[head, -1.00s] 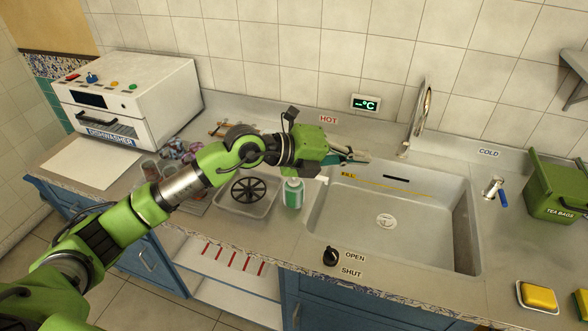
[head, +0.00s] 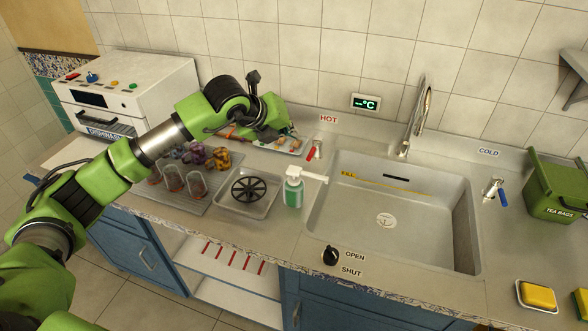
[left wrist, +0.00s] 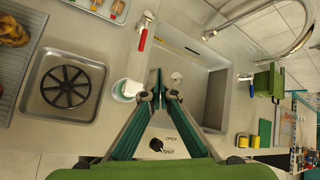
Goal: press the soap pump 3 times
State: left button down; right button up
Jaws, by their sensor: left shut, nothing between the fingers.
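The soap pump (head: 293,188) is a green bottle with a white collar and a white nozzle pointing right. It stands upright on the counter at the left front of the sink. In the left wrist view the soap pump (left wrist: 128,89) is left of the fingers, seen from above. My left gripper (head: 272,125) is behind and above the pump, up and to the left of it, apart from it. In the left wrist view the fingers (left wrist: 158,78) meet at the tips and are empty. My right gripper is not in view.
The sink (head: 330,212) is right of the pump. A red-handled tap (head: 315,150) stands behind it. A tray with a black wheel-like rack (head: 250,188) is to its left, then several glasses (head: 172,178). A dishwasher (head: 135,95) stands at the back left.

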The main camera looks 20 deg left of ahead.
pick_arm(q)
jog(key=b, duration=0.3)
send_over(295, 168)
jog(key=s, duration=0.1)
jog(key=f, duration=0.7)
jog(key=shift+s+a+f, duration=0.1)
jog(key=shift+a+f, duration=0.15)
jog(key=shift+f, duration=0.1)
jog(key=shift+f+b, duration=0.55)
jog(key=shift+b, duration=0.1)
jog(key=shift+f+b, duration=0.35)
jog(key=shift+b, duration=0.35)
jog(key=shift+s+f+b, duration=0.1)
jog(key=shift+f+b, duration=0.95)
jog(key=shift+f, duration=0.05)
dwell(1.0)
jog(key=shift+r, duration=0.1)
jog(key=shift+r+p, duration=0.55)
jog(key=shift+r, duration=0.75)
jog(key=shift+r, duration=0.15)
